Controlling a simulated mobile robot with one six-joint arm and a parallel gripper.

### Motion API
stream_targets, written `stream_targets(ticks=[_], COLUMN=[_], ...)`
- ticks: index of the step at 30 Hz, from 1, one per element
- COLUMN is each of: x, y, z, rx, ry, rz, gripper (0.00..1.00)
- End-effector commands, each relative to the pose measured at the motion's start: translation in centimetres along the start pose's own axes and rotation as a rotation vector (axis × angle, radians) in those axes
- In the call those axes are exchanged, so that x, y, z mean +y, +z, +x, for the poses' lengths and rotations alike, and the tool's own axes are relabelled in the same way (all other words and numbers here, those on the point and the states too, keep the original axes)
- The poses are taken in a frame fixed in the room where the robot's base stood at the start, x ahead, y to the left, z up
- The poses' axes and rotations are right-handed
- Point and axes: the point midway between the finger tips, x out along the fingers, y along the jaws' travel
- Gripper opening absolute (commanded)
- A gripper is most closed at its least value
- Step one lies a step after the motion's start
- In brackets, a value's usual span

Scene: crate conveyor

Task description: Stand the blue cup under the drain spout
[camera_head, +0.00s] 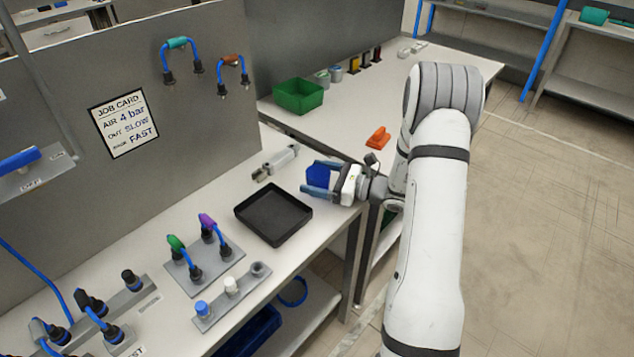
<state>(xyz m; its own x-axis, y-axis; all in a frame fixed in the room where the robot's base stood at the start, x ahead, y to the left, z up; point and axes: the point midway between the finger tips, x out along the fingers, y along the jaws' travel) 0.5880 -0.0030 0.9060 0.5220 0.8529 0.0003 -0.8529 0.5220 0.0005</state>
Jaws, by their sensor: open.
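My gripper (320,178) is open above the bench near its right end, with its fingers pointing left. A dark blue thing (318,174), possibly the blue cup, shows between the two lighter blue fingers. I cannot tell whether the fingers touch it or whether it rests on the bench. I cannot make out a drain spout for certain. A grey cylinder-like fitting (279,160) lies on the bench left of and behind my gripper.
A black tray (272,238) is on the bench just left of my gripper. A green bin (298,95) and an orange object (377,137) are on the far bench. A hose plate (203,265) and a cap rack (230,300) stand nearer. A grey panel (210,110) backs the bench.

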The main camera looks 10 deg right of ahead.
Motion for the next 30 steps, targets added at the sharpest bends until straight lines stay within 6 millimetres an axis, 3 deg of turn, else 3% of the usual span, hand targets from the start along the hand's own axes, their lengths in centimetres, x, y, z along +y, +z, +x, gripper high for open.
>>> stream_targets(ticks=[5,24,30], x=[-0.03,-0.06,-0.08], y=[-0.02,-0.01,0.22], z=[-0.03,-0.12,-0.13], rx=[0.0,0.0,0.0], ry=[-0.001,-0.001,-0.002], rz=[0.0,-0.001,-0.002], gripper=[0.83,0.32,0.32])
